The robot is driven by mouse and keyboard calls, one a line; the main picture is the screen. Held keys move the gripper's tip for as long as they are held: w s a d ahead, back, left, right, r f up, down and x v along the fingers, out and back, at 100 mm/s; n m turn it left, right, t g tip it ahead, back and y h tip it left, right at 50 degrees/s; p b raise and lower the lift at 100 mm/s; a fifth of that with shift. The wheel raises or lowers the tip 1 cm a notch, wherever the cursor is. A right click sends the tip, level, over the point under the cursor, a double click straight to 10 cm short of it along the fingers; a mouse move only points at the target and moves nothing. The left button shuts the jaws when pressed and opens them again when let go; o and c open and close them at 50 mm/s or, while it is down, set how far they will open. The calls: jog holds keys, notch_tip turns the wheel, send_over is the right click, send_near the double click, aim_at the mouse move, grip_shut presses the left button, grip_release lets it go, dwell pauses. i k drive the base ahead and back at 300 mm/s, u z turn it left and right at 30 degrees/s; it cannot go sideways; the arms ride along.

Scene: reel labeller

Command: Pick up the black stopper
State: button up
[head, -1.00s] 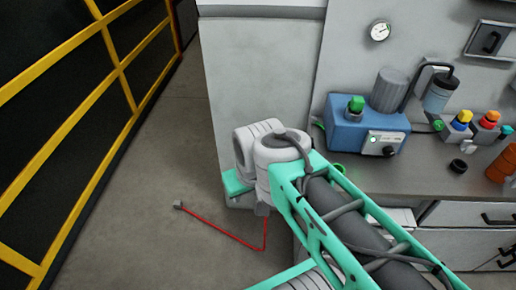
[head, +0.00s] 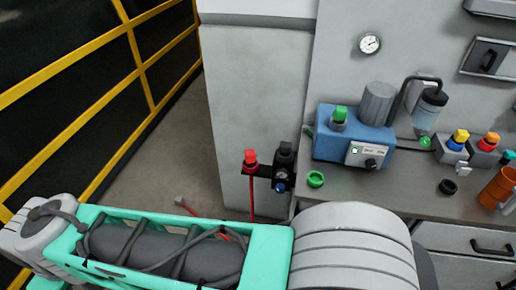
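A short black round piece (head: 447,187) with a dark hollow top lies on the grey bench at the right, apart from the items around it. A taller black-topped piece (head: 285,151) stands on a dark bracket at the bench's left end, beside a red-topped one. I cannot tell for sure which of the two is the black stopper. My arm crosses the bottom of the head view, its wrist at the far left. My gripper is out of view, so its fingers and anything in them are hidden.
A green ring (head: 316,179) lies near the bench's left edge. A blue machine (head: 351,135) stands behind it. Several coloured knobs and an orange cup (head: 498,187) are at the right. The red-topped piece (head: 251,159) sticks out left of the bench. A yellow-railed barrier is at left.

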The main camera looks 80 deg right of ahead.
aim_at(285, 147)
jog(key=k, duration=0.9)
jog(key=z, duration=0.85)
jog(key=i, duration=1)
